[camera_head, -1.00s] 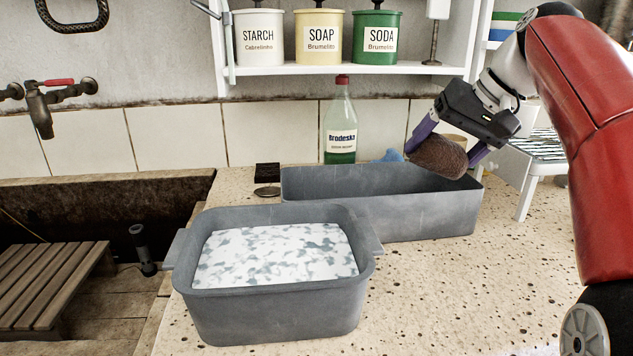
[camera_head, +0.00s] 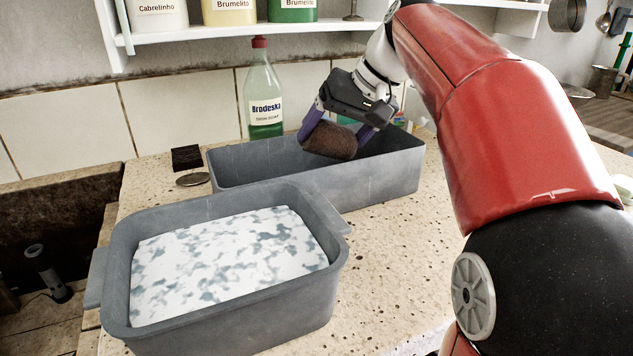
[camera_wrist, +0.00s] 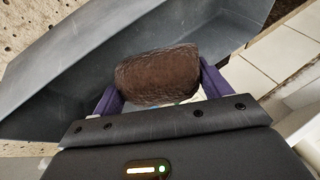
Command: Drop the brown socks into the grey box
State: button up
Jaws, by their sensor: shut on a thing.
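The brown socks (camera_head: 331,141) are a rolled bundle held between the two purple fingers of my gripper (camera_head: 340,138). In the wrist view the socks (camera_wrist: 157,75) sit across the gap between the fingers (camera_wrist: 158,88). The grey box (camera_head: 330,187) is a long, open rectangular box on the speckled counter. The socks and fingertips are at its opening, near the level of its rim. In the wrist view the box (camera_wrist: 85,65) spreads out beyond the socks, and its visible floor is bare. The part behind my gripper is hidden.
A grey tub (camera_head: 235,317) with side handles and cloudy white-grey contents stands in front of the box. A green bottle (camera_head: 263,95) stands behind the box. A black block (camera_head: 186,158) and a metal disc (camera_head: 193,179) lie left of it. A shelf (camera_head: 215,33) with canisters hangs above.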

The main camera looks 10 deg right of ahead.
jog(key=o, duration=1.1)
jog(key=shift+p+v, duration=0.6)
jog(key=shift+v, duration=3.3)
